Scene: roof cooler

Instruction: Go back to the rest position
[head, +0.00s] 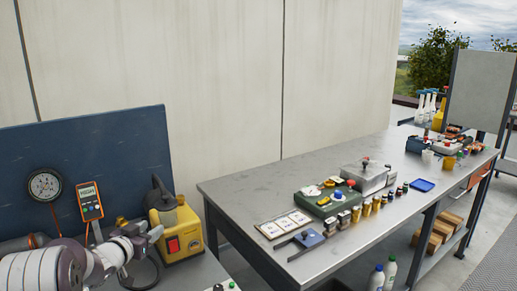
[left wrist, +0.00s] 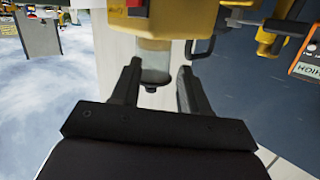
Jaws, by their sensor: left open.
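My left gripper (head: 150,238) is at the lower left of the head view, in front of the yellow pump-like machine (head: 175,230). In the left wrist view, the two dark fingers of my left gripper (left wrist: 159,70) stand apart with nothing clasped between them. A clear cylinder with a dark end (left wrist: 155,68) under the yellow machine (left wrist: 172,18) shows beyond and between the fingertips. I cannot tell the exact gap to it. My right gripper is in neither view.
A round gauge (head: 45,185) and an orange meter (head: 90,201) stand against the blue panel (head: 130,150).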

